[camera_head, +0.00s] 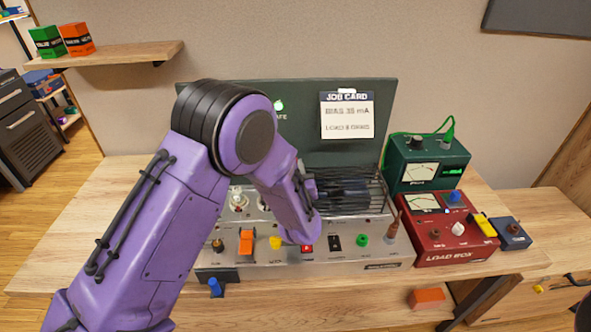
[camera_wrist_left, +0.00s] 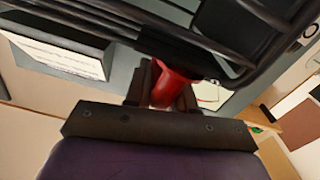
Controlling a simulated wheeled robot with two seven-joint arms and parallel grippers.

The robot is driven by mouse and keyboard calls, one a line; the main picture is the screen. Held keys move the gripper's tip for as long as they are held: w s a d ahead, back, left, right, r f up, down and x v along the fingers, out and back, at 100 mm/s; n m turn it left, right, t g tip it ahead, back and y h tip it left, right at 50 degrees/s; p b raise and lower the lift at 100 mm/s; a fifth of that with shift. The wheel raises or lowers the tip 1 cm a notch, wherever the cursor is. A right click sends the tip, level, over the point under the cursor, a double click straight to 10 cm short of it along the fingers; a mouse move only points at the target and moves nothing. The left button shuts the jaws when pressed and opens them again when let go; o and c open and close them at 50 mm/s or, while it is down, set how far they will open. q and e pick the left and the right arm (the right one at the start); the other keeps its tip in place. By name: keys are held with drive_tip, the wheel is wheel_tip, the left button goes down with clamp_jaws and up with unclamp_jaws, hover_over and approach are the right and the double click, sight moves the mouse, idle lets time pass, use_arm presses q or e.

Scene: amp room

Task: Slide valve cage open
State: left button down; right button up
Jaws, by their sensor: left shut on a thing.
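The valve cage (camera_head: 376,197), a frame of dark wire bars, sits over the right part of the silver amp chassis (camera_head: 330,258). Its bars (camera_wrist_left: 110,22) cross the top of the left wrist view. My left gripper (camera_head: 312,190) is at the cage's left side, partly hidden by my purple forearm. In the left wrist view, my left gripper (camera_wrist_left: 163,88) is shut on a red knob (camera_wrist_left: 172,86) just below the bars. Glass valves (camera_head: 238,197) stand uncovered left of the gripper.
A green meter box (camera_head: 426,164) and a red load box (camera_head: 455,238) stand close to the right of the amp. A job card (camera_head: 347,118) hangs on the dark panel behind. The bench (camera_head: 95,215) is clear at left.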

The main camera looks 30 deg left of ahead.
use_arm(q)
drive_tip(key=c, duration=1.1)
unclamp_jaws()
drive_tip(key=shift+r, duration=0.1)
drive_tip(key=shift+o, duration=0.2)
drive_tip(key=shift+d, duration=0.1)
drive_tip(key=b+v, duration=0.2)
drive_tip(key=v, duration=0.8)
drive_tip(key=shift+s, duration=0.2)
drive_tip(key=shift+d, duration=0.15)
